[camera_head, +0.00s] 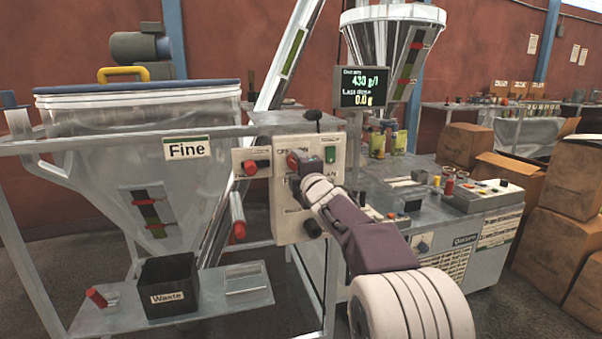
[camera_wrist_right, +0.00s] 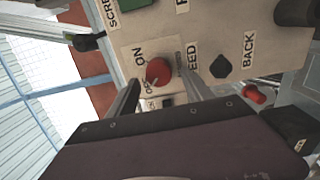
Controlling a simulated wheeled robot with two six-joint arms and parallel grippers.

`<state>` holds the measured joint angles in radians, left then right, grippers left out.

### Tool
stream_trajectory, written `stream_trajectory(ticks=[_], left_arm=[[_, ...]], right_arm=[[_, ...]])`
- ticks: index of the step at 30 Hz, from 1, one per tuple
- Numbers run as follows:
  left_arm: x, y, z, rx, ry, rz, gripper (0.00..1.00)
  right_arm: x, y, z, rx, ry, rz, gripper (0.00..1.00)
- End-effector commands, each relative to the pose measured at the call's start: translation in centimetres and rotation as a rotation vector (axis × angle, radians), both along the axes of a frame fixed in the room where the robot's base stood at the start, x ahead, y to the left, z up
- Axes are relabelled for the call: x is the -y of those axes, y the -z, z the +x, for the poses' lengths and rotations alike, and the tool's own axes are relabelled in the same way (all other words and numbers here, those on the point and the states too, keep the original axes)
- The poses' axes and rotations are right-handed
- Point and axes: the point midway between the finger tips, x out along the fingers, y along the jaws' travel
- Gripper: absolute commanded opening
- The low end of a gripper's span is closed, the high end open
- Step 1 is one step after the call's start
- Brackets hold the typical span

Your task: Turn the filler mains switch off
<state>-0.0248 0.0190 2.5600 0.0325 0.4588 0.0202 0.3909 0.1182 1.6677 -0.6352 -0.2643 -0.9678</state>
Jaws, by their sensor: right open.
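The filler control box (camera_head: 284,215) is a pale panel beside the Fine hopper. Its red mains switch (camera_wrist_right: 158,71) is a round knob beside ON and OFF labels; the OFF label is partly hidden. The knob shows in the head view (camera_head: 293,160), partly behind my right gripper (camera_head: 301,172). In the right wrist view my right gripper (camera_wrist_right: 159,82) is open, one finger on each side of the red knob. I cannot tell whether the fingers touch it. A pale mark sits on the knob's lower edge; its setting is hard to read. My left gripper is not in view.
The panel also carries a green switch (camera_head: 330,154) and a black knob (camera_wrist_right: 220,66) beside the FEED and BACK labels. A black-topped stalk (camera_head: 314,115) stands on the box. A black Waste bin (camera_head: 168,287) stands on a shelf at lower left.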

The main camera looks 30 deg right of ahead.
Motion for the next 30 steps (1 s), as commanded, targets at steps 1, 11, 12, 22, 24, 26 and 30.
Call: stream_trajectory(ticks=[1, 11, 12, 22, 24, 26, 30], left_arm=[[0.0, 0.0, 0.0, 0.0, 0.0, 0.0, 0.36], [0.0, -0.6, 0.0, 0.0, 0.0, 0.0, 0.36], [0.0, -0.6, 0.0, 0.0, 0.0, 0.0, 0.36], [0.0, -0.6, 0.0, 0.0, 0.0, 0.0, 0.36], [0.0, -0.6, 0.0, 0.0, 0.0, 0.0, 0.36], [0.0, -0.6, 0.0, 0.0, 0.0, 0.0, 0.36], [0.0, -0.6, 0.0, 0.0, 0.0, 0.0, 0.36]], right_arm=[[-0.2, -0.1, -1.1, 0.001, 0.001, 0.0, 0.59], [-1.5, -0.1, -6.5, -0.001, 0.001, 0.0, 0.59], [-1.6, -0.1, -6.7, 0.0, 0.001, 0.0, 0.59], [-1.6, 0.1, -6.9, -0.001, 0.001, 0.0, 0.59], [-1.6, 0.1, -6.9, -0.001, 0.001, -0.001, 0.59], [-1.6, 0.1, -6.9, -0.001, 0.001, 0.0, 0.59], [-3.9, 0.4, -5.9, -0.007, -0.05, 0.003, 0.59]])
